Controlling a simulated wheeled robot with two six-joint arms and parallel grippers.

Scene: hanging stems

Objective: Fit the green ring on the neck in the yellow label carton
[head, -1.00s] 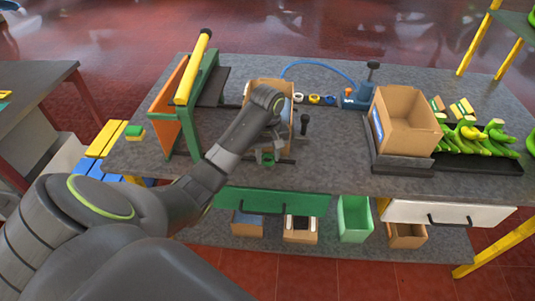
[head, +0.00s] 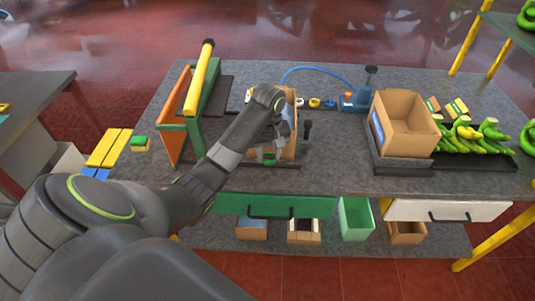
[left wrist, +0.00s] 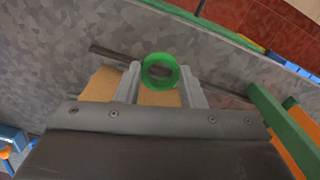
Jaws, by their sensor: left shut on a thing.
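My left gripper (head: 268,150) is shut on the green ring (head: 268,158) at the front of a brown carton (head: 290,146) left of the table's middle. In the left wrist view the green ring (left wrist: 160,87) sits between the two fingertips of the gripper (left wrist: 160,80), its opening facing the camera. Part of the brown carton (left wrist: 103,84) shows behind and beside the fingers. My arm hides much of the carton in the head view. I cannot see a yellow label or a neck. My right gripper is not in view.
A green frame with a yellow bar (head: 200,77) stands left of the arm. A black-knobbed post (head: 307,128) is close right of the carton. An open carton with a blue label (head: 405,145) stands on a dark tray further right, beside bananas (head: 475,138). Bare tabletop lies between (head: 340,150).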

